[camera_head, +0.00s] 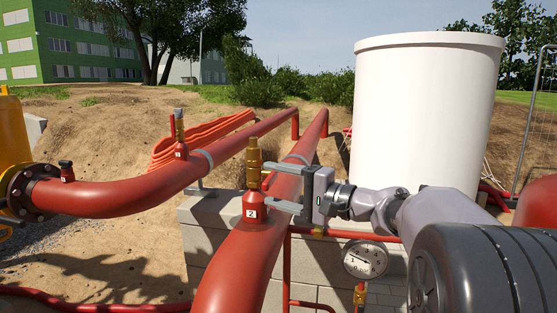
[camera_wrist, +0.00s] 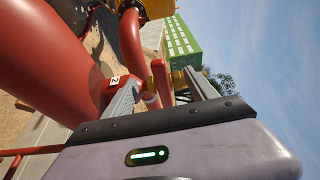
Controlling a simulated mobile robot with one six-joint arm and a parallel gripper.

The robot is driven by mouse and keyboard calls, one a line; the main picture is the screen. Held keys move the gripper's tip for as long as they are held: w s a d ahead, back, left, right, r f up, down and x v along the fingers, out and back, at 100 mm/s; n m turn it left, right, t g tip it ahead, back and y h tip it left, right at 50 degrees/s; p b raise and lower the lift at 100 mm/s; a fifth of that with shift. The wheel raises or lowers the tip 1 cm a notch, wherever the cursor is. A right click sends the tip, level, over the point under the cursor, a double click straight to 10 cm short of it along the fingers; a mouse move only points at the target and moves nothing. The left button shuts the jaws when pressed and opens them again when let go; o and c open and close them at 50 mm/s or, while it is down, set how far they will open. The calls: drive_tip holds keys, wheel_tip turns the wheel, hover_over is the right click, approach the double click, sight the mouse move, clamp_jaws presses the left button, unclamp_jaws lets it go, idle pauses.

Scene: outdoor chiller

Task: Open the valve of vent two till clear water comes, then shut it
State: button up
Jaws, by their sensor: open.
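Vent two is a red cone (camera_head: 252,205) with a white label "2" on top of the near red pipe. Its brass valve (camera_head: 254,160) stands upright on the cone. My gripper (camera_head: 268,187) comes in from the right, its two fingers spread one above the other in the picture, beside the valve. In the wrist view, part of the brass valve and a red piece (camera_wrist: 160,82) show between the open fingers (camera_wrist: 163,76). I cannot tell whether the fingers touch anything. The label "2" (camera_wrist: 114,79) shows at left. No water is seen at the outlet.
A second vent with a brass valve (camera_head: 180,132) stands on the left red pipe (camera_head: 120,195). A black-capped stub (camera_head: 66,171) is further left. A round gauge (camera_head: 365,260) hangs below my arm. A white tank (camera_head: 425,110) stands behind; block wall (camera_head: 205,240) lies below.

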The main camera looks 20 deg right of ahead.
drive_tip(key=v, duration=0.7)
idle(0.4)
